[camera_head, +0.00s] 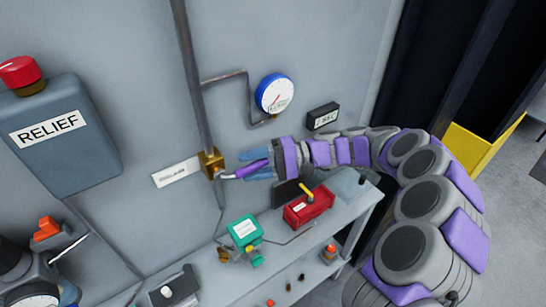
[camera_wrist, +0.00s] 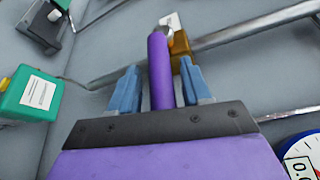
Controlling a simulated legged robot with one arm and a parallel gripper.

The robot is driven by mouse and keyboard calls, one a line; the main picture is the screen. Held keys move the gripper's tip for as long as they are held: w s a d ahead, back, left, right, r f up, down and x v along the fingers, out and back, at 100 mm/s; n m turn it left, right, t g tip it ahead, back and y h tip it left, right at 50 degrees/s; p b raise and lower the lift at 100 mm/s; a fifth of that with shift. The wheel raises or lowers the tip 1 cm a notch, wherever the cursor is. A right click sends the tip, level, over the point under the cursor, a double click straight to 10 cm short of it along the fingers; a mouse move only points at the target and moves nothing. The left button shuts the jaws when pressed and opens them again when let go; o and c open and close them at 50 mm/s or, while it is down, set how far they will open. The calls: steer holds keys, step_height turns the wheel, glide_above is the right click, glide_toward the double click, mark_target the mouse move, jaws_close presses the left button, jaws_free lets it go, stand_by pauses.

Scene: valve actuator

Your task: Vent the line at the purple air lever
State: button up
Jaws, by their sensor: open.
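The purple air lever (camera_head: 243,171) sticks out to the right from a brass valve (camera_head: 211,165) on a vertical wall pipe. It also shows in the wrist view (camera_wrist: 160,65), running between my fingers from the brass fitting (camera_wrist: 180,47). My gripper (camera_head: 257,166) is at the lever, with one blue finger on each side. In the wrist view my gripper (camera_wrist: 158,85) is open, with a gap between the lever and each finger. The lever's near end is hidden behind the gripper's dark front plate.
A white label (camera_head: 176,172) is left of the valve. A blue-rimmed gauge (camera_head: 275,94) and a black display box (camera_head: 323,116) are above my arm. A teal box (camera_head: 245,231) and a red box (camera_head: 308,207) are below. A RELIEF box (camera_head: 65,155) is at left.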

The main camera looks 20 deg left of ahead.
steer(key=p+v, duration=0.1)
steer(key=v, duration=1.5)
steer(key=shift+w+p, duration=0.3)
steer(key=shift+p, duration=0.1)
steer(key=shift+d, duration=0.15)
steer(key=shift+s, duration=0.1)
